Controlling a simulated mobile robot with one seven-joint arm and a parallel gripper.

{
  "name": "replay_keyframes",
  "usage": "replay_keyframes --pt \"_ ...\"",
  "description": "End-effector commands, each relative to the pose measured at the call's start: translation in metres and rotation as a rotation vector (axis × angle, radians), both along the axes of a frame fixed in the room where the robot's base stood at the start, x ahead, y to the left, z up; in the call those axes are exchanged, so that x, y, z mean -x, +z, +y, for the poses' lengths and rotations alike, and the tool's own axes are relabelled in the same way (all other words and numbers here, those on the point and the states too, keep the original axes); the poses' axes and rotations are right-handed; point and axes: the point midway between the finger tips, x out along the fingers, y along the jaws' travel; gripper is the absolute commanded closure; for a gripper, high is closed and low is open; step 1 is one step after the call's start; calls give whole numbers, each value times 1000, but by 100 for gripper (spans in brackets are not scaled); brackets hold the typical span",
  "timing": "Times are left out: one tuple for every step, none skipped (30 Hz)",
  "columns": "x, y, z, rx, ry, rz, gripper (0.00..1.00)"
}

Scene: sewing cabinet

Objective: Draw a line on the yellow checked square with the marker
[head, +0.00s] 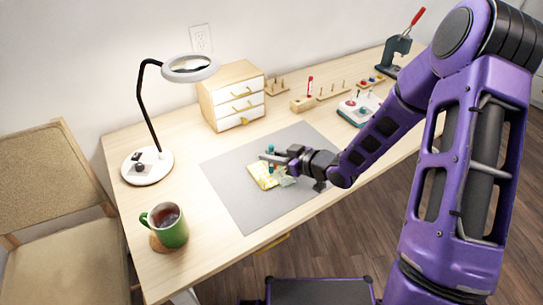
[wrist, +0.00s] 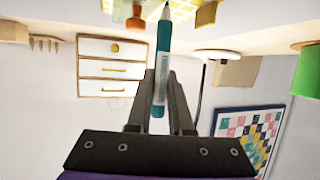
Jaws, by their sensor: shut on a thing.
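My gripper (head: 273,158) is shut on a teal marker, over the grey mat. In the wrist view my gripper (wrist: 160,82) has its two fingers on either side of the marker (wrist: 162,62), which has a white label and a pale tip at the top of the picture. The yellow checked square (head: 262,176) lies on the mat under my gripper, partly hidden by it. The square also shows at the top edge of the wrist view (wrist: 204,14), behind the marker tip. I cannot tell whether the tip touches it. No line is visible on the square.
A green mug (head: 170,228), a lamp (head: 147,166), a drawer box (head: 232,95) and a red-handled press (head: 397,48) stand around the table.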

Motion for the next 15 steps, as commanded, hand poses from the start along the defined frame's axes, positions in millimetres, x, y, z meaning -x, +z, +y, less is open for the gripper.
replay_keyframes --pt "-1 0 1 0 0 0 100" --pt "-1 0 1 1 0 1 100" --pt "-2 0 1 1 0 1 100" --pt "-3 0 2 0 0 1 100" --pt "-3 -1 2 0 0 1 100" --pt "-4 -1 2 0 0 1 100" --pt "-4 -1 2 0 0 1 100" --pt "-4 -1 2 0 0 1 100" --pt "-4 -1 3 0 0 1 100" --pt "-4 0 3 0 0 1 100" --pt "-4 0 3 0 0 1 100" --pt "-4 -1 2 0 0 1 100" --pt "-4 -1 2 0 0 1 100" --pt "-4 -1 2 0 0 1 100" --pt "-4 0 3 0 0 1 100"
